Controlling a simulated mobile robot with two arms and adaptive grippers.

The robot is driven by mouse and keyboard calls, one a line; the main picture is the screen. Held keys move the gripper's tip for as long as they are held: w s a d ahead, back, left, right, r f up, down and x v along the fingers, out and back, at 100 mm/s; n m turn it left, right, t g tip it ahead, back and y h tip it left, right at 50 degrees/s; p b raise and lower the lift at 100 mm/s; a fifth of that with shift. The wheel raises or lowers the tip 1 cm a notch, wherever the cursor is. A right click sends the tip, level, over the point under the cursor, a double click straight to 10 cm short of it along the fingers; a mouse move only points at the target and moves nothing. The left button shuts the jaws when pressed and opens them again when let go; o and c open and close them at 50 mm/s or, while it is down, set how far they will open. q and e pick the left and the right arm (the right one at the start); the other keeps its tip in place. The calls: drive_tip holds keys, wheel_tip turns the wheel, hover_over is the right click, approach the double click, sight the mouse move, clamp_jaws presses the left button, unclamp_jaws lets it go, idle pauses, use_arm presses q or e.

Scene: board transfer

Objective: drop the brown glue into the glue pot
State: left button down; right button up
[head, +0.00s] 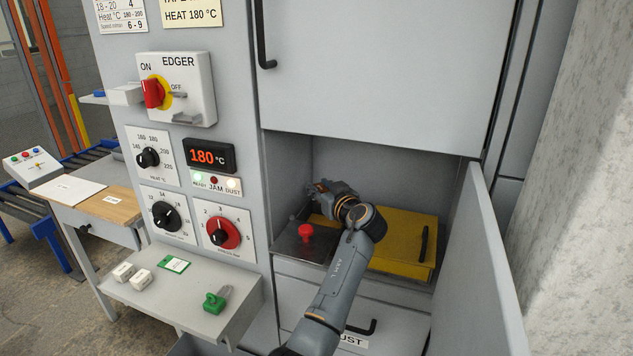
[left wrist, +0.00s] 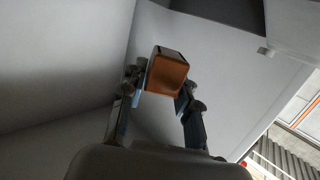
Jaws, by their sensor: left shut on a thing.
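My left gripper (head: 322,188) reaches into the open compartment of the grey machine. In the left wrist view the gripper (left wrist: 162,88) is shut on a small brown block (left wrist: 167,72), the brown glue, held between its two fingers. The block cannot be made out in the head view. Below and left of the gripper is a dark metal plate with a red knob (head: 306,231), apparently a lid. Beside it is a yellow cover (head: 398,232) with a black handle, partly behind my arm. No open glue pot can be made out. My right gripper is not in view.
The compartment's open door (head: 478,265) stands at the right, and a closed upper panel (head: 385,65) hangs above. A control panel with a display (head: 208,155) reading 180 °C is at the left. A shelf (head: 190,305) below holds white blocks and a green item (head: 214,301).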

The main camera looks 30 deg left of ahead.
use_arm(q)
drive_tip(key=f, duration=0.3)
drive_tip(key=shift+w+a+f+b, duration=0.1)
drive_tip(key=shift+a+f+b, duration=0.15)
drive_tip(key=shift+f+b, duration=0.15)
drive_tip(key=c, duration=1.1)
unclamp_jaws()
drive_tip(key=shift+o, duration=1)
wheel_tip(320, 180, up, 10)
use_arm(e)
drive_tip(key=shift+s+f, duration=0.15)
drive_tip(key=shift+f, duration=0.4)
